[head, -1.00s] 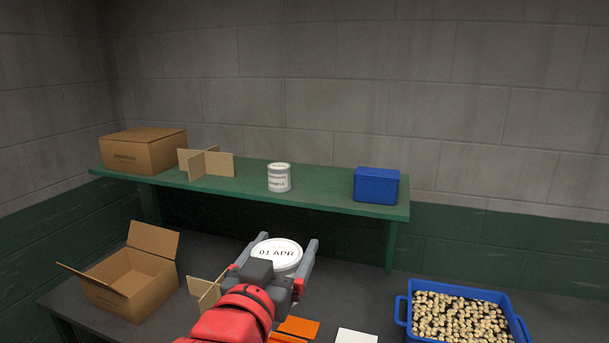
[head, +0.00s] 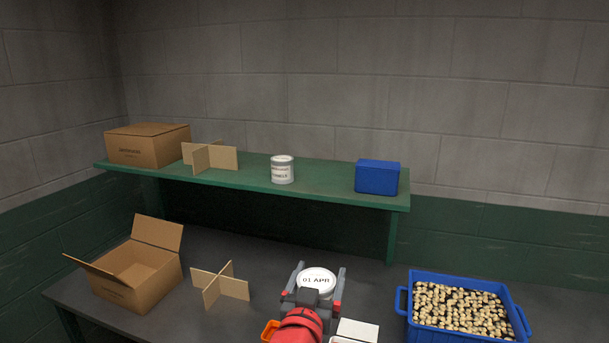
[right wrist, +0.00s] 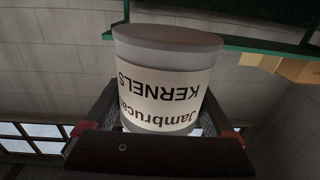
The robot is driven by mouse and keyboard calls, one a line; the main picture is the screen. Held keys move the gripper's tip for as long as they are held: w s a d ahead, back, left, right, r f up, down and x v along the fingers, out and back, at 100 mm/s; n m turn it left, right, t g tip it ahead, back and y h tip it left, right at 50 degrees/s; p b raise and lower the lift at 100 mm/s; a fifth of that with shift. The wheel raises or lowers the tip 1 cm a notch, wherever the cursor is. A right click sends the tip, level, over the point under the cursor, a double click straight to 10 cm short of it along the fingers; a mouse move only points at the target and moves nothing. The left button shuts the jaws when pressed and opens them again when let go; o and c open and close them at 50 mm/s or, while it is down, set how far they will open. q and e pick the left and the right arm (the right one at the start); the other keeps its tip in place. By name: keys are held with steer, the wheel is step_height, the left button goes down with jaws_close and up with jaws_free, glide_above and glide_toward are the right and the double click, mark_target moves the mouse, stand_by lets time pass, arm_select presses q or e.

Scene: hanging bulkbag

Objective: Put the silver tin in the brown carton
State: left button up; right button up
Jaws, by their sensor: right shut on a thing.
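My right gripper (head: 321,270) is shut on a silver tin (head: 316,283) with a white lid marked "01 APR". The tin is between the two fingers, above the grey table. In the right wrist view the tin (right wrist: 165,85) shows a pale label reading "KERNELS", upside down in the picture. The open brown carton (head: 143,284) stands on the table at the left, its flaps up and out, well left of the tin. Its floor is only partly visible. My left gripper is not in view.
A cardboard divider (head: 221,284) stands between carton and gripper. A blue crate of nuts or kernels (head: 404,302) is at the right. The green shelf (head: 235,180) above holds a closed carton (head: 148,146), another divider (head: 209,157), a similar tin (head: 282,170) and a blue box (head: 377,178).

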steer(key=s+d+f+n+y+b, duration=0.15)
steer(key=d+f, duration=0.25)
steer(key=f, duration=0.5)
steer(key=s+d+f+y, duration=0.15)
steer(key=d+f, duration=0.25)
steer(key=f, duration=0.5)
steer(key=s+d+f+n, duration=0.15)
steer(key=d+f, duration=0.25)
steer(key=f, duration=0.6)
steer(key=s+d+f+y, duration=0.1)
steer(key=s+d+f, duration=0.1)
steer(key=s+f, duration=0.4)
steer(key=shift+s+f+t+b, duration=0.2)
steer(key=shift+t+b, duration=0.1)
steer(key=shift+b, duration=0.1)
